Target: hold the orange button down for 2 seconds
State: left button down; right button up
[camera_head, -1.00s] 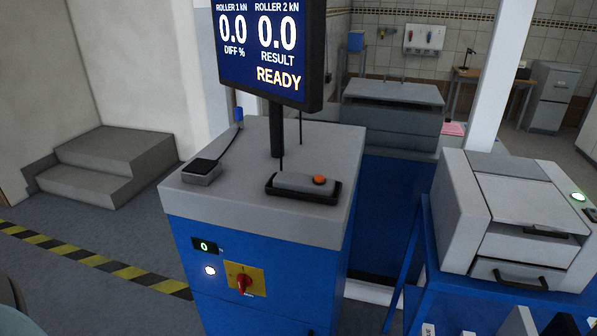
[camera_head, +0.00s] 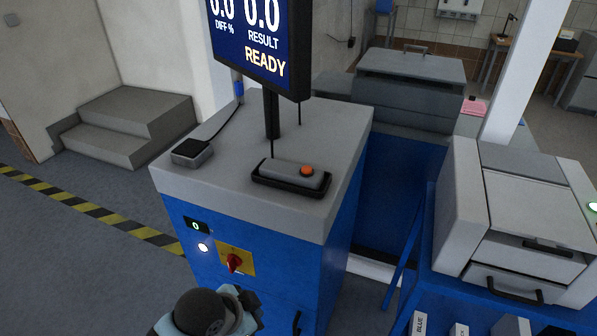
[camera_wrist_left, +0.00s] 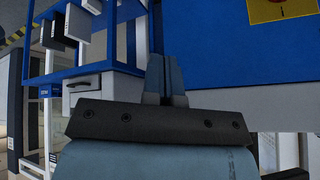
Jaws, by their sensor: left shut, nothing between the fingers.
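The orange button (camera_head: 306,170) sits at the right end of a grey handset (camera_head: 285,176). The handset lies in a black tray (camera_head: 262,181) on the grey top of the blue cabinet (camera_head: 275,245). Nothing touches the button. My left gripper (camera_head: 248,300) is low at the bottom of the head view, in front of the cabinet and well below its top. In the left wrist view its fingers (camera_wrist_left: 166,80) are together and empty, with the blue cabinet front behind them. My right gripper is not in view.
A monitor (camera_head: 262,45) reading READY stands on a post behind the handset. A small grey box (camera_head: 192,152) with a cable sits on the cabinet's left. A red rotary switch (camera_head: 235,262) is on the front. A grey-white machine (camera_head: 520,215) stands at the right.

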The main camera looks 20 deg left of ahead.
pick_arm(q)
jog(key=w+d+r+m+t+h, duration=0.1)
jog(key=w+d+r+m, duration=0.2)
jog(key=w+r+m, duration=0.4)
jog(key=w+d+r+m+h, duration=0.1)
jog(key=w+d+r+m, duration=0.2)
jog(key=w+r+m, duration=0.5)
jog(key=w+a+r+m, duration=0.2)
jog(key=w+r+m, duration=0.1)
jog(key=w+r, duration=0.1)
jog(key=w+a+r+m+t, duration=0.1)
jog(key=w+r+m, duration=0.2)
jog(key=w, duration=0.3)
jog(key=w+a+r+m+y, duration=0.1)
jog(key=w+a+r+m, duration=0.1)
jog(key=w+r, duration=0.3)
jog(key=shift+a+r+m+t, duration=0.3)
jog(key=shift+r+m, duration=0.05)
jog(key=shift+m, duration=0.15)
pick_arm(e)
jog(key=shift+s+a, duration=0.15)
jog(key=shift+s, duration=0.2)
